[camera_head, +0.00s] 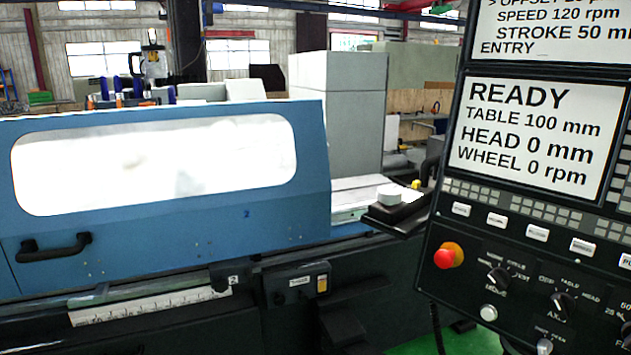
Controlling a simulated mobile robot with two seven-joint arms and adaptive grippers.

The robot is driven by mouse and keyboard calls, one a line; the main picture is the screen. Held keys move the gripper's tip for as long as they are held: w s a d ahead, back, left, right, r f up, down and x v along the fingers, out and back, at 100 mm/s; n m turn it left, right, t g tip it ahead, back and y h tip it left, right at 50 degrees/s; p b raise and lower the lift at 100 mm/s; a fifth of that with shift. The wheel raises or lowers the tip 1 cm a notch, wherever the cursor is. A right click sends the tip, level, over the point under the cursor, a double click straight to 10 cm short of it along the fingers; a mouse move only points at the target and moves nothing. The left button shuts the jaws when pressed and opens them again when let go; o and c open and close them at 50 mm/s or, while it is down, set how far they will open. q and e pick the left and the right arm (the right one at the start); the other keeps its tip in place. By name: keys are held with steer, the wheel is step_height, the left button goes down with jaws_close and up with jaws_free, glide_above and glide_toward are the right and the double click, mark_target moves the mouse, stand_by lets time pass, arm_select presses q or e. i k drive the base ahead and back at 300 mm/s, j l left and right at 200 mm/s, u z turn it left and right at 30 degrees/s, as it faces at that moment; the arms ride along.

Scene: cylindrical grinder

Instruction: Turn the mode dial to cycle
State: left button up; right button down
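The mode dial (498,277) is a small black knob on the lower left of the dark control panel (470,240), with the label MODE below it. Small position labels surround it; one above it seems to read CYCLE. The knob's pointer is too small to read with certainty. A similar axis dial (562,305) sits to its right and a little lower. Neither of my grippers can be made out in this view, and nothing visibly touches the mode dial.
A red emergency button (447,256) lies left of the mode dial, and a pale round button (488,313) lies below it. The screen (535,135) reads READY. The blue grinder door (160,235) with its window fills the left.

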mark_target(499, 277)
steer(key=l+z, duration=0.1)
steer(key=z, duration=0.75)
steer(key=i+l+z, duration=0.1)
steer(key=z, duration=0.3)
